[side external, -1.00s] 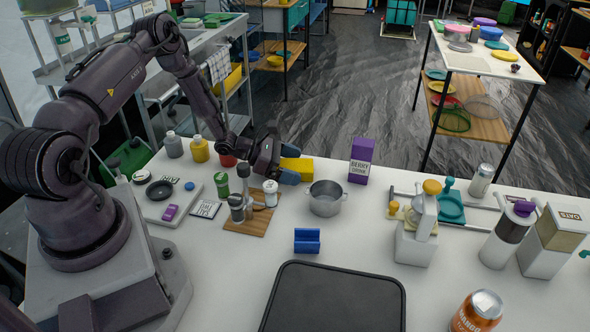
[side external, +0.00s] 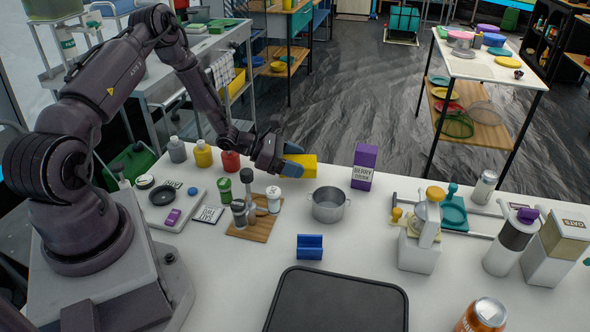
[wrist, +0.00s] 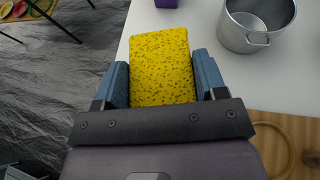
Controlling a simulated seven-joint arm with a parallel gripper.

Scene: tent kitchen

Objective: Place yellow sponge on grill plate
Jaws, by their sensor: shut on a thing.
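My gripper (side external: 292,162) is shut on the yellow sponge (side external: 303,160) and holds it above the far edge of the white table. In the wrist view the sponge (wrist: 163,68) sits between the two blue fingers of my gripper (wrist: 163,78). The dark grill plate (side external: 335,302) lies flat at the front middle of the table in the side view. It is apart from the sponge and cut off by the bottom edge of the picture. The grill plate is not in the wrist view.
A metal pot (side external: 329,205) stands between the sponge and the grill plate, with a blue holder (side external: 309,247) nearer the plate. A purple drink carton (side external: 363,167) stands right of the sponge. Shakers stand on a wooden board (side external: 252,226). An orange can (side external: 482,316) stands right of the plate.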

